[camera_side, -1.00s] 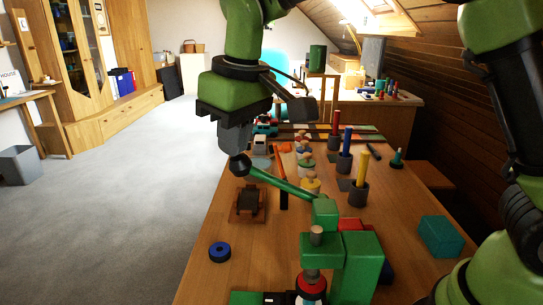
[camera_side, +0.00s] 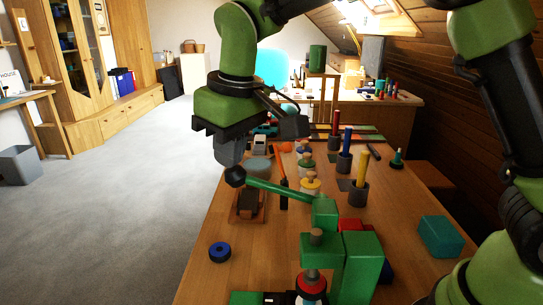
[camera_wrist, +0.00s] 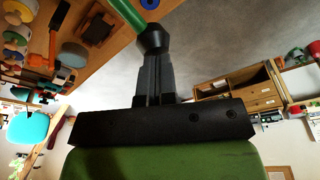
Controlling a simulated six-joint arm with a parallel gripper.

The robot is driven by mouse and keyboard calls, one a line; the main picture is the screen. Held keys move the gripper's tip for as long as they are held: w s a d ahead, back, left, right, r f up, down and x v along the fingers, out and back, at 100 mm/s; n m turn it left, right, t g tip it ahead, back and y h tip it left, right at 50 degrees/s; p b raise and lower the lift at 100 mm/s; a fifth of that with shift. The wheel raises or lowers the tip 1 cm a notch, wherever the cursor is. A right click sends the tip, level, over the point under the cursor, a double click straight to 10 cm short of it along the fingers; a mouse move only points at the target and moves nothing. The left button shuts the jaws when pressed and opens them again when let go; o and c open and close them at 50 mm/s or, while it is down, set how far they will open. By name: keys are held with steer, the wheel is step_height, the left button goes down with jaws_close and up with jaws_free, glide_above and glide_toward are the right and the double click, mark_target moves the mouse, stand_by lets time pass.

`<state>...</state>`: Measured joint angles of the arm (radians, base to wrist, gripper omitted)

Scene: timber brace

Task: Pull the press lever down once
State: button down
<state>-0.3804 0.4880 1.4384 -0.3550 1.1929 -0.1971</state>
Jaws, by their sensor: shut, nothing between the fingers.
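The green press (camera_side: 362,268) stands at the front of the table in the side view. Its green lever (camera_side: 280,190) reaches up and left from the press to a black knob (camera_side: 236,176), still somewhat raised at the knob end. My gripper (camera_side: 230,162) is shut and empty, pointing down with its tips at the top of the knob. In the wrist view my gripper (camera_wrist: 156,62) ends against the black knob (camera_wrist: 153,40), and the green lever (camera_wrist: 128,14) runs off the top edge. The exact contact point is hidden.
A brown wooden block on a base (camera_side: 247,203) sits under the knob. A blue ring (camera_side: 219,252) lies on the left. Coloured pegs in dark cups (camera_side: 359,190) stand right of the lever, and a teal box (camera_side: 440,237) is at the right.

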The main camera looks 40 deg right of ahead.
mark_target(226, 172)
steer(key=shift+x, duration=0.75)
steer(key=shift+a+f, duration=0.1)
steer(key=shift+x, duration=0.8)
steer(key=shift+f, duration=0.2)
steer(key=shift+a+f, duration=0.1)
steer(key=shift+f, duration=0.3)
steer(key=w+v, duration=0.3)
steer(key=v, duration=1)
steer(key=shift+s+a+r, duration=0.15)
steer(key=shift+a+r, duration=0.2)
steer(key=shift+r, duration=0.35)
